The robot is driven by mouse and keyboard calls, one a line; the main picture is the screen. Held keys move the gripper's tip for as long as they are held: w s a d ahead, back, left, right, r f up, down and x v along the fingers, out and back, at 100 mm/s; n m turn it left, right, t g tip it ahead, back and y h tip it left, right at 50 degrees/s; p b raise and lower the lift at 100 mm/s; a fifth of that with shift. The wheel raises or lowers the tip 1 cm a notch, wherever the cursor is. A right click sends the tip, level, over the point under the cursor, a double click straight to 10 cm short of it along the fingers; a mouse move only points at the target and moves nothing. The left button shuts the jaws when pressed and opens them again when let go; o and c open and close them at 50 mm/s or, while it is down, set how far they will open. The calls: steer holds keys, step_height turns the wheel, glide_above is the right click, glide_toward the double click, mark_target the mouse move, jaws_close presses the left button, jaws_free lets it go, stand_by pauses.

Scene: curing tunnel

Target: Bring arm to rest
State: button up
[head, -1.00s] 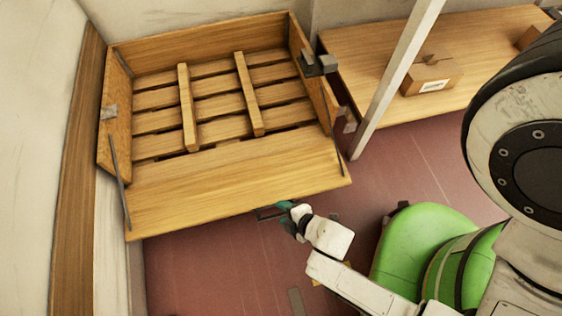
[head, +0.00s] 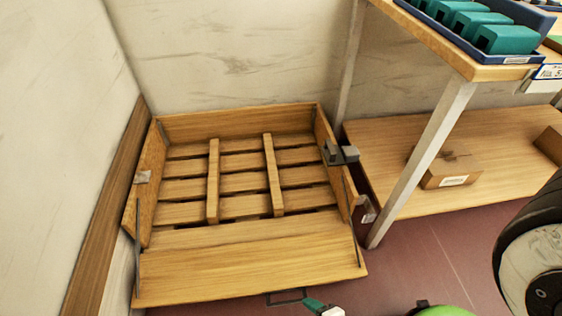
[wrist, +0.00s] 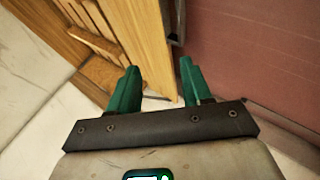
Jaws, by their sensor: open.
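My gripper (head: 320,307) shows only in part at the bottom edge of the head view, just right of the dark handle (head: 287,297) on the lowered wooden flap (head: 250,272). In the wrist view my gripper (wrist: 158,78) is open, its two green fingers apart with nothing held between them. The flap's edge (wrist: 152,45) lies beyond the fingers there. Most of my arm is out of the head view.
The slatted wooden crate (head: 238,122) stands in the wall corner with its front flap down. At right, a workbench (head: 452,52) carries a blue tray (head: 475,50) of teal blocks. Its lower shelf (head: 400,195) holds a cardboard box (head: 448,170). Reddish floor (head: 440,250) is open at right.

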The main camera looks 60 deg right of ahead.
steer(key=w+d+r+m+g, duration=0.5)
steer(key=w+d+r+m, duration=0.1)
steer(key=d+r+m, duration=0.15)
step_height(320, 180, up, 36)
steer(key=a+m+g+y+p, duration=0.2)
steer(key=p, duration=2.7)
steer(key=shift+s+a+f+g+y, duration=0.2)
steer(key=shift+s+a+g+y, duration=0.1)
steer(key=shift+s+a+y, duration=0.1)
